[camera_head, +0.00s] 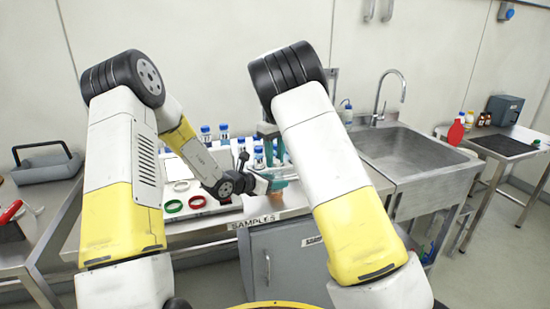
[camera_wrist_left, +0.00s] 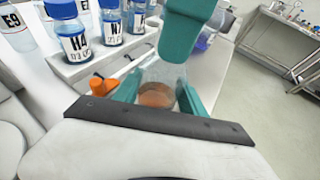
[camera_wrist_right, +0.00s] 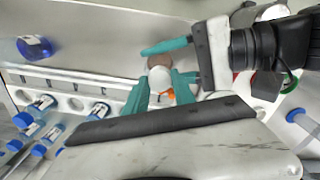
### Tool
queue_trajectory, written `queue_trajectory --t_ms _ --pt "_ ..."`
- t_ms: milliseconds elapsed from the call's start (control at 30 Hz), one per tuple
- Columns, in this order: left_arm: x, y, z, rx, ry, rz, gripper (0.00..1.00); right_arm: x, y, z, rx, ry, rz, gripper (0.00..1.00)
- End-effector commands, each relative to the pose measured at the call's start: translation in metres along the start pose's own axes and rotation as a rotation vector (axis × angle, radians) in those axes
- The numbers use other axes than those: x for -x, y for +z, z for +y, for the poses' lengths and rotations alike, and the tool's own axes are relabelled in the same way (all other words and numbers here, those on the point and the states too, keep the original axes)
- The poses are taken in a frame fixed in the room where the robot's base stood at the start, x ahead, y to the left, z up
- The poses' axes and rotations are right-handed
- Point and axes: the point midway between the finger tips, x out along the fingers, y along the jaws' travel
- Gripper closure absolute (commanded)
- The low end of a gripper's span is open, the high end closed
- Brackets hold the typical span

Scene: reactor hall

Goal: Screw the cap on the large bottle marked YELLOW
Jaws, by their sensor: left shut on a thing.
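My left gripper (camera_wrist_left: 158,98) is shut on a clear bottle (camera_wrist_left: 156,95) with brownish contents. In the head view my left gripper (camera_head: 282,179) is low over the bench front. My right gripper (camera_wrist_right: 160,92) points down at the bottle from above, its two teal fingers apart on either side of the bottle's top. One of its fingers also shows in the left wrist view, close over the bottle and hiding part of it. No YELLOW marking is readable.
A white rack (camera_wrist_left: 100,66) with several blue-capped bottles, one marked N4 (camera_wrist_left: 75,42), stands close behind the grippers. Red and green rings (camera_head: 173,206) lie on the bench to the left. The sink (camera_head: 410,155) is to the right.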

Motion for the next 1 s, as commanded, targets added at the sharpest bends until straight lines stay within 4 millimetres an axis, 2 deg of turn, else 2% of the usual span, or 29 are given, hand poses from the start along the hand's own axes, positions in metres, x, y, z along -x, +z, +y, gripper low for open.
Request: queue_trajectory --t_ms 133,233,600,733,767,800,900,1000 --pt "0.0001 0.0002 0.0001 0.0 0.0 -0.001 1.0 0.0002 0.0 0.0005 -0.007 0.001 0.0 1.0" --pt "0.0001 0.0002 0.0001 0.0 0.0 -0.001 1.0 0.0002 0.0001 0.0006 -0.078 0.001 0.001 1.0" --pt "0.0001 0.0001 0.0001 0.0 0.0 0.0 1.0 0.0 -0.0001 0.001 -0.732 0.001 0.002 1.0" --pt "0.0001 0.0 0.0 0.0 0.0 0.0 1.0 0.0001 -0.0001 0.001 -0.718 0.001 0.002 1.0" --pt "0.0001 0.0 0.0 0.0 0.0 0.0 1.0 0.0001 -0.0001 0.001 -0.717 0.001 0.002 0.68" --pt "0.0001 0.0 0.0 0.0 0.0 0.0 1.0 0.0001 -0.0001 0.001 -0.717 0.001 0.002 0.6" --pt "0.0001 0.0 0.0001 0.0 0.0 0.0 1.0 0.0 -0.0001 0.0008 -0.716 0.001 0.002 0.44" --pt "0.0001 0.0 0.0 0.0 0.0 0.0 1.0 0.0 -0.0001 0.0006 -0.715 0.001 0.001 0.44"
